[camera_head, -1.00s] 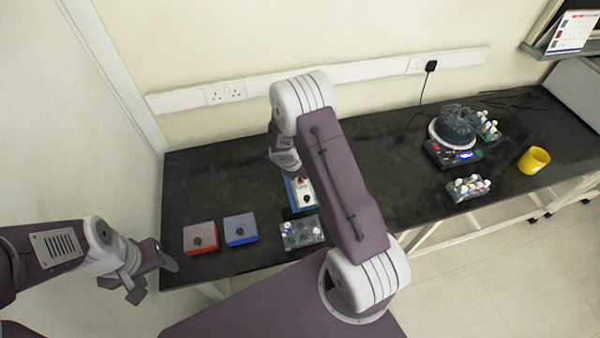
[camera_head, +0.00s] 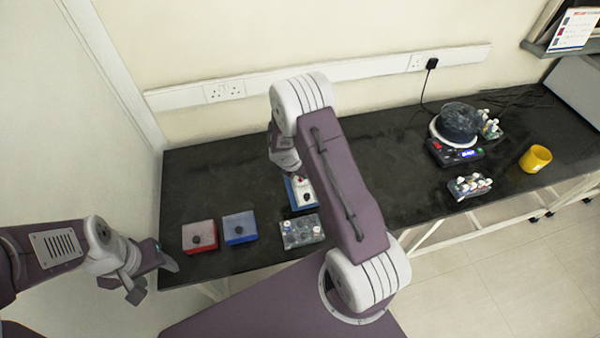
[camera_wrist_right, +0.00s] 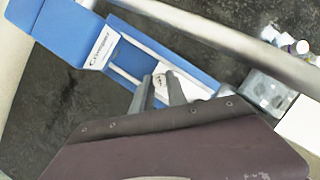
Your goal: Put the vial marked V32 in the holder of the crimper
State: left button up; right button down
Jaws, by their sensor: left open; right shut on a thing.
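The crimper (camera_head: 299,193) is a blue and white device on the dark bench, partly behind my right arm in the head view. The right wrist view shows its blue body and label plate (camera_wrist_right: 100,45). My right gripper (camera_wrist_right: 163,88) reaches over the crimper's white inner part. It is shut on a small pale thing between its fingertips, apparently a vial; no V32 mark is readable. I cannot tell whether it sits in the holder. My left gripper (camera_head: 154,279) is open and empty, off the bench's front left corner.
A clear rack (camera_head: 301,232) with a few vials stands in front of the crimper. Red (camera_head: 200,236) and blue (camera_head: 240,228) boxes stand to its left. The bench's back left is clear.

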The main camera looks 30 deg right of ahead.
jog(key=shift+f, duration=0.35)
jog(key=c, duration=0.9)
grip_release()
notch_tip(320, 180, up, 6)
jog(key=p, duration=0.5)
jog(key=shift+r, duration=0.1)
